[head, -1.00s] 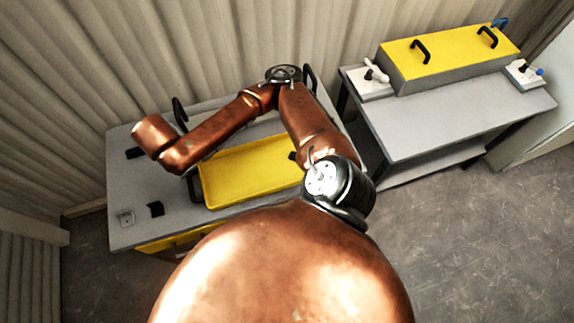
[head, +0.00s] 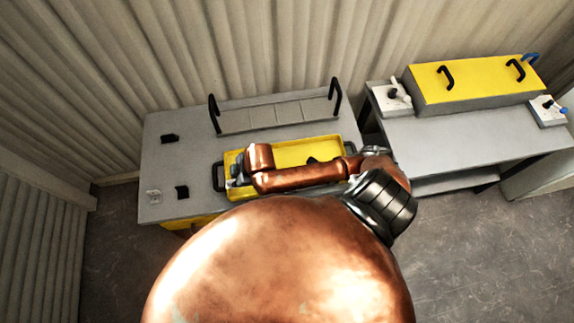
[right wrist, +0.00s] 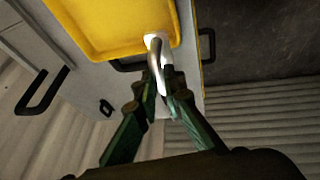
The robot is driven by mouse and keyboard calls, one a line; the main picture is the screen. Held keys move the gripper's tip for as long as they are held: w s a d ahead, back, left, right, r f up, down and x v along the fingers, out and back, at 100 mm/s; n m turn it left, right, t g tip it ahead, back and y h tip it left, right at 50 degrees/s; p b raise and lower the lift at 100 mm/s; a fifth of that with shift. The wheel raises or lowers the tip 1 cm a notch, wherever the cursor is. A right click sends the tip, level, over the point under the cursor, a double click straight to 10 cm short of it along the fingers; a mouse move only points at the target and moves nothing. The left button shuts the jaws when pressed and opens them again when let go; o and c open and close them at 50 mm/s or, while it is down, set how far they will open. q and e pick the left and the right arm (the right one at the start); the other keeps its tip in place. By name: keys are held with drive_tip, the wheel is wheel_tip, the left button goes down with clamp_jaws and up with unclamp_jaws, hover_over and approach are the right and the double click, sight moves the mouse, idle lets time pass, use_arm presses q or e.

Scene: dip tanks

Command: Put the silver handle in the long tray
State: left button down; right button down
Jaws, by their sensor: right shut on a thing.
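The silver handle (right wrist: 155,56), a bent metal piece with a white part, is between the fingers of my right gripper (right wrist: 163,88) in the right wrist view. It overlaps the near rim of the yellow tray (right wrist: 105,28) there; I cannot tell whether it touches. In the head view my right gripper (head: 238,171) is over the left end of the long, shallow yellow tray (head: 290,153), which has black end handles. The gripper largely hides the silver handle there. My left gripper is not in view.
A grey segmented long unit (head: 275,117) with two upright black handles is behind the yellow tray. Small black pieces (head: 182,192) and a small silver fitting (head: 153,197) are on the left of the table. A yellow-topped box (head: 475,78) stands on the right table.

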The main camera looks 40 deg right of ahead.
drive_tip(key=shift+s+f, duration=0.1)
drive_tip(key=shift+s, duration=0.1)
drive_tip(key=shift+n, duration=0.3)
drive_tip(key=w+d+f, duration=0.1)
drive_tip(key=d+f, duration=0.2)
drive_tip(key=d, duration=0.1)
drive_tip(key=w+d+f+p, duration=0.1)
drive_tip(key=d+f, duration=0.1)
drive_tip(key=d, duration=0.2)
drive_tip(key=w+d+f, duration=0.1)
drive_tip(key=d+f, duration=0.2)
drive_tip(key=d, duration=0.1)
drive_tip(key=shift+d+f+p, duration=0.2)
drive_tip(key=shift+f+p, duration=0.1)
drive_tip(key=shift+w+d+f+p, duration=0.1)
drive_tip(key=shift+d+f+p, duration=0.15)
drive_tip(key=shift+f, duration=0.85)
drive_tip(key=shift+d+f+p, duration=0.15)
drive_tip(key=shift+d+f, duration=0.15)
drive_tip(key=shift+f, duration=0.8)
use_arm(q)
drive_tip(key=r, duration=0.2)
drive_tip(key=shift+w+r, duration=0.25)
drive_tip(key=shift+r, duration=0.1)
use_arm(e)
drive_tip(key=c, duration=2.4)
unclamp_jaws()
drive_tip(key=shift+f, duration=0.1)
drive_tip(key=o, duration=0.4)
drive_tip(key=shift+c, duration=0.2)
